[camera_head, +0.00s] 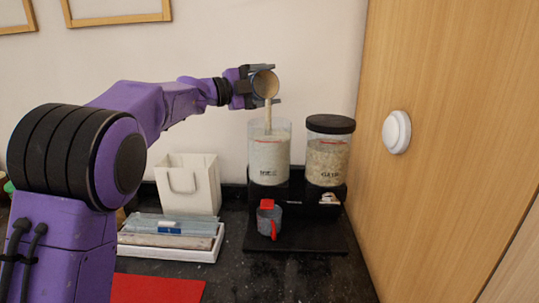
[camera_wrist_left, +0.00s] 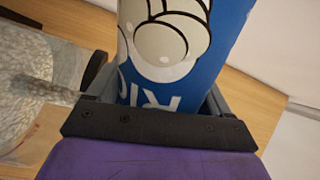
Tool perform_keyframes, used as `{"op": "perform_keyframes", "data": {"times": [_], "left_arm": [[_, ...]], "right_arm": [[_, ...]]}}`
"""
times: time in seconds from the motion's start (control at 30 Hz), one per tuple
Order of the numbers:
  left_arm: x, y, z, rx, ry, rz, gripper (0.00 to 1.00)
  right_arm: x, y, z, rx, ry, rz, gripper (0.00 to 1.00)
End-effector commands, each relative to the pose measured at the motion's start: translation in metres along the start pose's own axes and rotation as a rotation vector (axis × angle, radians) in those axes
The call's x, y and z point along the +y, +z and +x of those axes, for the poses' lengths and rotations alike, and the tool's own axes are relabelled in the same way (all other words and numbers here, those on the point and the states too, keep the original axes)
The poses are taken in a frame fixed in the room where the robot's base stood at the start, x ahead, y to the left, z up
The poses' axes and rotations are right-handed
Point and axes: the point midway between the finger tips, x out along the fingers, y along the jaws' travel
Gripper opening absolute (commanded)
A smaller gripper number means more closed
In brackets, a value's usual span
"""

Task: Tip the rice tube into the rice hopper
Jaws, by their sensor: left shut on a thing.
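My left gripper (camera_head: 276,84) is shut on the rice tube (camera_head: 265,84), high above the counter. The tube is tipped with its round open mouth facing the head camera. A thin stream of rice (camera_head: 268,116) falls from it into the open top of the clear rice hopper (camera_head: 270,165), which holds pale grain. In the left wrist view the tube (camera_wrist_left: 215,50) is blue with a cartoon print and sits between the fingers. The grain stream (camera_wrist_left: 45,88) and hopper (camera_wrist_left: 40,45) show at left there. My right gripper is in neither view.
A second clear hopper (camera_head: 327,160) with a black lid stands right of the rice hopper on a black stand (camera_head: 300,238). A grey cup (camera_head: 268,219) with red parts sits below. A white bag (camera_head: 188,185) and white tray (camera_head: 205,255) are left. A wooden panel (camera_head: 450,150) bounds the right.

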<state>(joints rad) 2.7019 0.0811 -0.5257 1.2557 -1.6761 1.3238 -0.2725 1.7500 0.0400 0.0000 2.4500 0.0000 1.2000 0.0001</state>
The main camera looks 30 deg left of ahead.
Motion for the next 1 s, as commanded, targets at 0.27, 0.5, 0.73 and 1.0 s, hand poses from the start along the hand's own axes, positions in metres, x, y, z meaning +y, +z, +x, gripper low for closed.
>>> {"op": "perform_keyframes", "data": {"times": [0.27, 0.5, 0.73, 1.0], "left_arm": [[-0.028, -0.004, 0.002, -0.006, 0.0, -0.118, 0.08], [-0.04, -0.005, 0.002, -0.014, -0.001, -0.233, 0.08], [-0.036, -0.003, 0.002, -0.014, -0.001, -0.245, 0.08], [-0.054, -0.007, 0.003, -0.021, 0.0, -0.362, 0.08]], "right_arm": [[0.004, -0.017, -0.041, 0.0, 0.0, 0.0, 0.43], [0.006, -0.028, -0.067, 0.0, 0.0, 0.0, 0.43], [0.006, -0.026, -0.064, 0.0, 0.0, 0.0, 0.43], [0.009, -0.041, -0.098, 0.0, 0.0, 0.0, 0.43]]}}
